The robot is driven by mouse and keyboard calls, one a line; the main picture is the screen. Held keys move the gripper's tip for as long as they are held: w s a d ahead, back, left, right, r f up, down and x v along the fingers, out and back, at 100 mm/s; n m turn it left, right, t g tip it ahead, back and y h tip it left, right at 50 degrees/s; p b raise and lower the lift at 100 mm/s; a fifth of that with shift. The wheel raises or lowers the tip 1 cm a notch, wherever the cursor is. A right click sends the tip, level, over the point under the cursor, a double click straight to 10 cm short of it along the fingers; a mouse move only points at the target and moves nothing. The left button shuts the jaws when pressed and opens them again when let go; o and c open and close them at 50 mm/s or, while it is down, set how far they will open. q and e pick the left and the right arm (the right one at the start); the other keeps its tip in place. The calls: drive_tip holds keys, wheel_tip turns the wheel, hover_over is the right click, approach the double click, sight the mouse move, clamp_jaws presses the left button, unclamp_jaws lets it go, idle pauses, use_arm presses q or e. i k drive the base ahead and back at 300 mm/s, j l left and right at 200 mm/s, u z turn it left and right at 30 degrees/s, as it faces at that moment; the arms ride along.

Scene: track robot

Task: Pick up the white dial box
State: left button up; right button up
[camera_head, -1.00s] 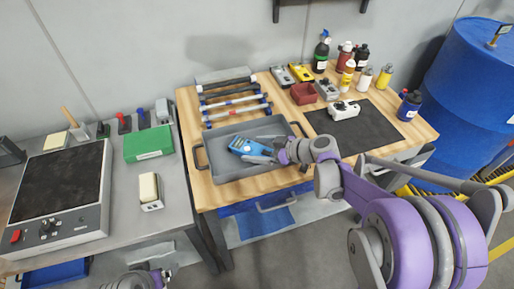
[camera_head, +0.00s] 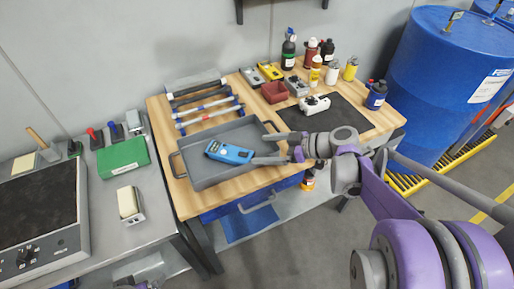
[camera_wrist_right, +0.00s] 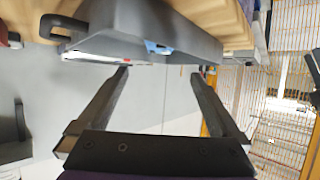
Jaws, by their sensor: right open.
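The white dial box (camera_head: 314,104) rests on the black mat (camera_head: 342,118) on the wooden workbench in the head view. My right gripper (camera_head: 258,148) is open and empty at the right side of the grey tray, left of and nearer than the white box. In the right wrist view its two fingers (camera_wrist_right: 158,73) are spread apart, with the tray's grey wall beyond them. I cannot make out the white box there. Only a small piece of my left arm shows at the bottom edge of the head view.
The grey tray (camera_head: 197,172) holds a blue handheld meter (camera_head: 229,152). A red bin (camera_head: 274,92), a grey device (camera_head: 296,86) and several bottles stand behind the white box. A blue bottle (camera_head: 376,95) stands right of the mat. The mat's front is clear.

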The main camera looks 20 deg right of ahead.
sight(308, 108)
drive_tip(key=z, duration=1.4)
